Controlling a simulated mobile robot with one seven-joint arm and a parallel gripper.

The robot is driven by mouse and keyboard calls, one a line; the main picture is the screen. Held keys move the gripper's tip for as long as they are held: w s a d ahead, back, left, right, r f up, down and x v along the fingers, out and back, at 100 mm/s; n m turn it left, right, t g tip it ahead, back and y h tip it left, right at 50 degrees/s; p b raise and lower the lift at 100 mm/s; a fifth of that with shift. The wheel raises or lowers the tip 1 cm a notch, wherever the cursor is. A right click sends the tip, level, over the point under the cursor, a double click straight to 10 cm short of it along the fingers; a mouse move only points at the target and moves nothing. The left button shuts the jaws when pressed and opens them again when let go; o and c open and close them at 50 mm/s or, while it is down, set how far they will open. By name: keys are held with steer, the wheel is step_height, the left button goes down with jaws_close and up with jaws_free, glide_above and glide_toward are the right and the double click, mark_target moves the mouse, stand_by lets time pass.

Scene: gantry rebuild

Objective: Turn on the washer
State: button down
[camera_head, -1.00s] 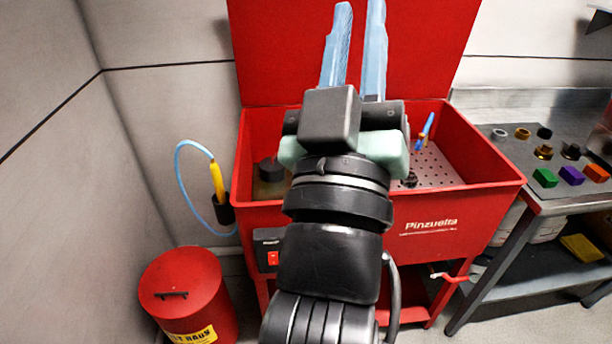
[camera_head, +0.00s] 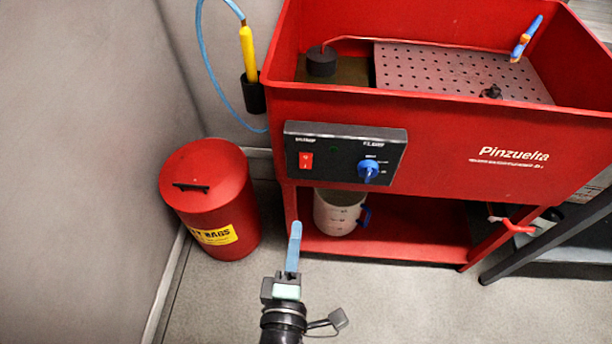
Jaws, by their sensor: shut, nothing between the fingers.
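The washer is a red open-topped basin (camera_head: 440,130) on legs with "Pinzuelta" lettering on its front. A black control panel (camera_head: 325,170) sits at the left of its front face. The panel has a red rocker switch (camera_head: 306,160) at the left and a blue rotary knob (camera_head: 368,171) at the right. A small dark green spot, maybe a lamp (camera_head: 335,150), lies between them. My gripper (camera_head: 295,228), with blue fingers, is shut and empty. It is below the panel and apart from it, under the red switch in the picture, fingers pointing up the picture.
A red lidded bin (camera_head: 205,190) stands left of the washer. A yellow-handled tool (camera_head: 248,55) with a blue hose hangs by the wall. A white jug (camera_head: 338,212) stands on the lower shelf. A red-handled valve (camera_head: 512,226) sticks out at the right. Floor in front is clear.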

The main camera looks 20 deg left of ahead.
stand_by(0.3)
steer(key=b, duration=0.1)
glide_toward(306, 168)
steer(key=x, duration=0.7)
steer(key=shift+r, duration=0.1)
steer(key=shift+b, duration=0.45)
steer(key=shift+f+b, duration=0.3)
steer(key=shift+b, duration=0.25)
steer(key=shift+w+r, duration=0.1)
steer(key=shift+r, duration=0.2)
steer(key=shift+f, duration=0.1)
